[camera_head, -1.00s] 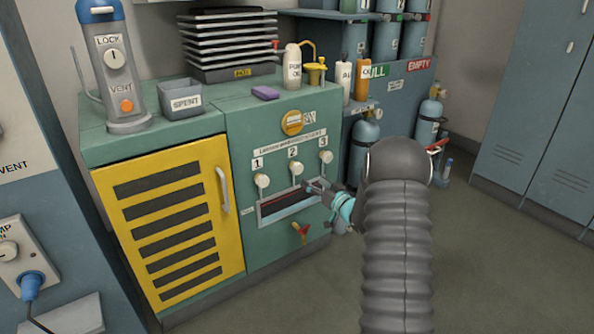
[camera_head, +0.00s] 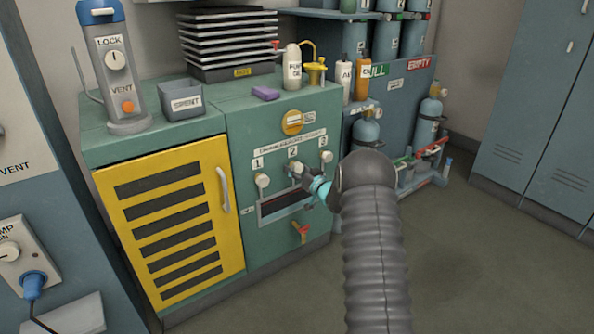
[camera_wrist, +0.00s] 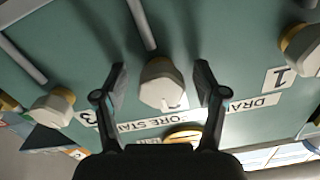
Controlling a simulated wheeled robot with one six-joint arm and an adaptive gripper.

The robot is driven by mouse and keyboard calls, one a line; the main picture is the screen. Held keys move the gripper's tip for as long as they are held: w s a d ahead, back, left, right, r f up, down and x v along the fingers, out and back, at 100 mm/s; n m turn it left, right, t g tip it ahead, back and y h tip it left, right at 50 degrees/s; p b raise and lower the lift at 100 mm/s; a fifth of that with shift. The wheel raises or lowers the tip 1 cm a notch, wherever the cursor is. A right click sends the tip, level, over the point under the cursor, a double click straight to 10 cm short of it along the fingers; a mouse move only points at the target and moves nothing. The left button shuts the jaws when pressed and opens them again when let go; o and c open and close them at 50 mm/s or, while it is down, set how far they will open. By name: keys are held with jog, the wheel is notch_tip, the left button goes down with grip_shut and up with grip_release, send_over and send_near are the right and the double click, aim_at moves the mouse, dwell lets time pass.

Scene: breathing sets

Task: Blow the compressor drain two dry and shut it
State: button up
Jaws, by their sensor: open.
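Three cream drain knobs sit in a row on the green compressor front, under plates 1, 2 and 3. The middle knob, drain two (camera_head: 295,167), is partly covered by my gripper (camera_head: 299,172). In the wrist view, which is turned over, the drain two knob (camera_wrist: 160,86) stands between the two open black fingers of my gripper (camera_wrist: 162,82), with a gap on each side. Knob one (camera_head: 263,181) is to the left and knob three (camera_head: 326,156) to the right. No drip or spray can be made out at drain two.
A yellow louvred door (camera_head: 170,220) is to the left. Oil bottles and a purple block (camera_head: 265,93) stand on top.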

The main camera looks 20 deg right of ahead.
jog(key=c, duration=1.1)
jog(key=shift+c, duration=0.2)
jog(key=shift+f+b, duration=0.1)
jog(key=shift+b, duration=0.3)
